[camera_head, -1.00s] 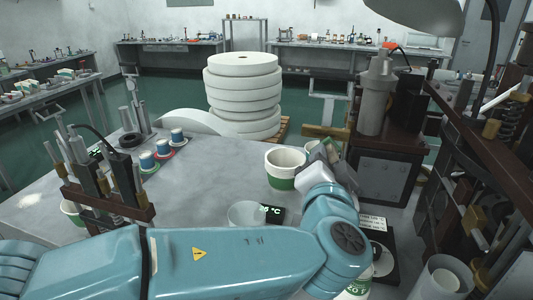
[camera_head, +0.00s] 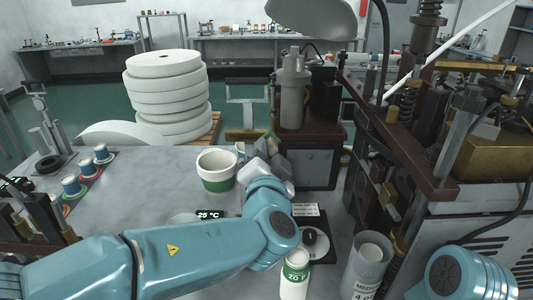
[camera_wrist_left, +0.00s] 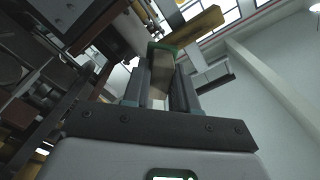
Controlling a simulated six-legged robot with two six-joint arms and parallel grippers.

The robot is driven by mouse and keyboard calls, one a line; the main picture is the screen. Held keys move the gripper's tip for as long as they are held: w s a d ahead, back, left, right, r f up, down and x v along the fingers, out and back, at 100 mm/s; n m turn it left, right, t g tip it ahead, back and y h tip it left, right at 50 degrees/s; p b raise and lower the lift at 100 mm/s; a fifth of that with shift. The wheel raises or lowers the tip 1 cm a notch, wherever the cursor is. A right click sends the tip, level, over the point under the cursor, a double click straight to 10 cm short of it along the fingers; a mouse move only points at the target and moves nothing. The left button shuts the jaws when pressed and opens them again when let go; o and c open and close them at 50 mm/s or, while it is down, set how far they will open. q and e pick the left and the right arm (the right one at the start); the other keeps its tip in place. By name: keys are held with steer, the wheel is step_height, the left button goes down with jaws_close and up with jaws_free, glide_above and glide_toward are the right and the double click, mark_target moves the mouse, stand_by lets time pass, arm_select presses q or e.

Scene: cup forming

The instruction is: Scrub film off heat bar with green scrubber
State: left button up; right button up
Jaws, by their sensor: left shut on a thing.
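My right gripper is out of view.
The green-banded cup (camera_head: 217,172) stands close left of my left gripper. Machine posts and plates crowd the right.

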arm_select(q)
steer(key=shift+w+a+b, duration=0.1)
steer(key=shift+w+b, duration=0.35)
steer(key=shift+w, duration=0.5)
stand_by(0.6)
